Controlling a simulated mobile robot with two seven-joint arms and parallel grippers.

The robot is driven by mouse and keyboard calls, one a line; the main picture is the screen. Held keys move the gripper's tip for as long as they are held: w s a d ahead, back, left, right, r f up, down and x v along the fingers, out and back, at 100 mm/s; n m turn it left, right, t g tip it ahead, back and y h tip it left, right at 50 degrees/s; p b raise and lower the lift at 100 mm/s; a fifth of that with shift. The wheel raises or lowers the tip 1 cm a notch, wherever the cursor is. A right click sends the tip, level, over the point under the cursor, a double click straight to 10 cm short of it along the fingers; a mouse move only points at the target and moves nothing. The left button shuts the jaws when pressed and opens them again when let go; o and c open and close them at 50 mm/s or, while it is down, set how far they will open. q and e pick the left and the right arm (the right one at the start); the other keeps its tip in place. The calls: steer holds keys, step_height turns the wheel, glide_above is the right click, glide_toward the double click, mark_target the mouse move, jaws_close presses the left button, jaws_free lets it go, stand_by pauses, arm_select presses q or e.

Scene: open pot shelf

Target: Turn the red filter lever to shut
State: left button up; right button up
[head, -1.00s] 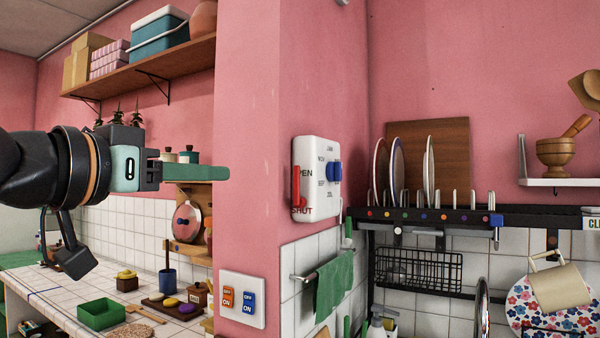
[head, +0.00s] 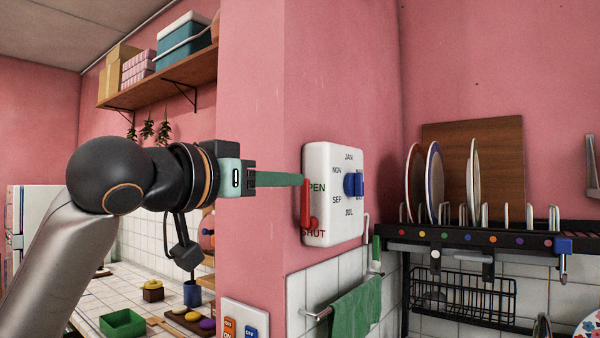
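The red lever (head: 307,204) is on the left part of a white wall box (head: 334,215) fixed to the pink wall. It stands roughly upright, its top end beside the word OPEN and its thicker lower end just above the word SHUT. My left gripper (head: 302,180) comes in from the left with its green fingers level. Their tips are at the lever's top end in the head view; I cannot tell whether they touch it. The fingers show side-on as one bar, so their gap is hidden. My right gripper is not in view.
A blue knob (head: 353,185) with month labels is on the same box. Below are a green towel (head: 355,312) on a rail and switches (head: 240,326). A dish rack (head: 470,238) with plates is to the right. A shelf (head: 160,82) hangs above my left arm.

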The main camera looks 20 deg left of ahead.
mark_target(308, 204)
arm_select(q)
steer(key=p+x, duration=0.1)
steer(key=x, duration=0.4)
jaws_close()
stand_by(1.4)
